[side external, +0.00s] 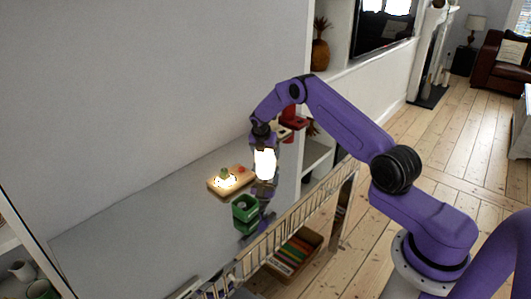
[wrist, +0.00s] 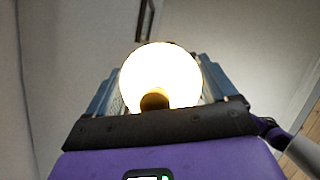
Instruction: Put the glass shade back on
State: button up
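The glass shade (side external: 265,164) is a bright, glowing white piece held upright above the grey counter, to the right of the wooden board. In the wrist view the glass shade (wrist: 160,67) is a round white glow with a dark amber circle at its near end. My gripper (wrist: 160,88) has one finger on each side of it and appears shut on it; glare hides the exact contact. The wooden board (side external: 241,172) lies on the counter with a small, brightly lit bulb (side external: 225,181) on it, uncovered, and small items beside it.
A green open box (side external: 245,208) stands on the counter in front of the board, close below the shade. A wire rack (side external: 300,213) runs along the counter's front edge. Red and cream items (side external: 291,124) stand behind my wrist. The counter's left part (side external: 140,225) is clear.

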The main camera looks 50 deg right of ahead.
jog(key=shift+r, duration=0.2)
jog(key=shift+r, duration=0.25)
notch_tip(320, 180, up, 2)
jog(key=shift+w+r, duration=0.1)
jog(key=s+a+r, duration=0.2)
jog(key=s+r, duration=0.3)
jog(key=s, duration=0.1)
jog(key=s+a+r, duration=0.3)
jog(key=s+r, duration=0.2)
jog(key=s, duration=0.2)
send_over(224, 169)
notch_tip(224, 169, down, 2)
jog(key=shift+w+f+m, duration=0.1)
jog(key=shift+f+m, duration=0.15)
jog(key=shift+m, duration=0.15)
jog(key=shift+d+f, duration=0.1)
jog(key=shift+f, duration=2.4)
